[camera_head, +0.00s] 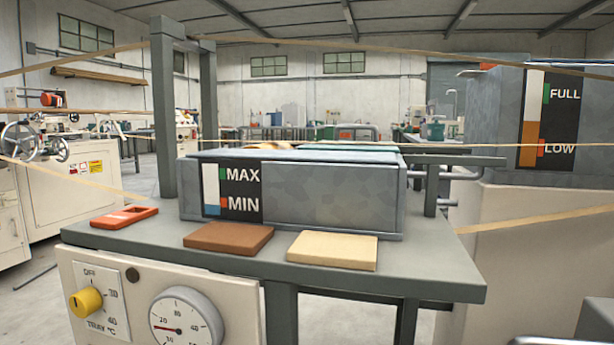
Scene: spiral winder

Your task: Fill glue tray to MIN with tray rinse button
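The glue tray (330,205) is a grey box on a grey table. Its level gauge (211,187) is a white column with a short blue fill at the bottom. The top of the blue is around the red MIN mark (224,202), well below the green MAX mark (222,174); the exact level is hard to read. No button labelled tray rinse is readable. A small dark round part (133,275) sits on the cream panel below the table, between a yellow knob (87,301) marked TRAY °C and a dial (185,318). Neither gripper is in view.
An orange-red frame (125,216), a brown block (228,238) and a cream block (333,250) lie along the table's front edge (400,282). A second tank (575,130) marked FULL and LOW stands at right. Tan strips cross the view. Machines stand at left.

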